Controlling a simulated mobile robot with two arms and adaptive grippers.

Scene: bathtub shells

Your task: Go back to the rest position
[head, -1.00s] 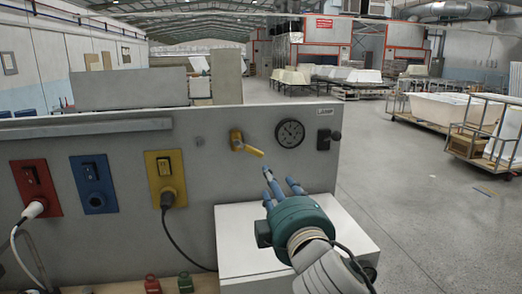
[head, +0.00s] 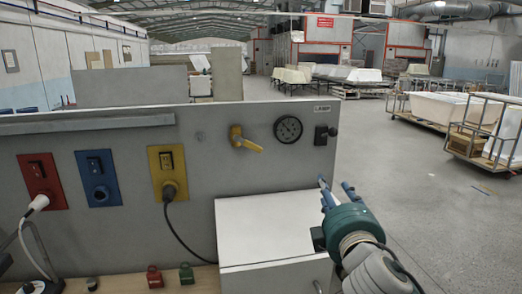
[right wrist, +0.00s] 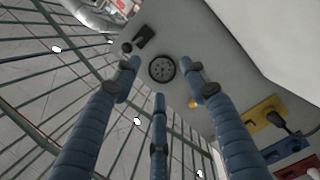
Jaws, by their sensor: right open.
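My right gripper (head: 335,190) is open and empty in the head view, to the right of the white box (head: 270,232) and in front of the grey panel's right edge. Its blue fingers are spread in the right wrist view (right wrist: 160,100), with nothing between them. The grey panel (head: 225,170) carries a yellow lever valve (head: 245,140), a round gauge (head: 288,129) and a small black switch (head: 325,134). The fingers look apart from all of these. My left gripper is not in view.
Red (head: 42,181), blue (head: 98,178) and yellow (head: 167,171) switch plates sit on the panel's left, with plugs and cables at the red and yellow ones. Red (head: 153,275) and green (head: 186,273) knobs stand below. Open floor (head: 440,220) lies to the right, with carts holding tubs beyond.

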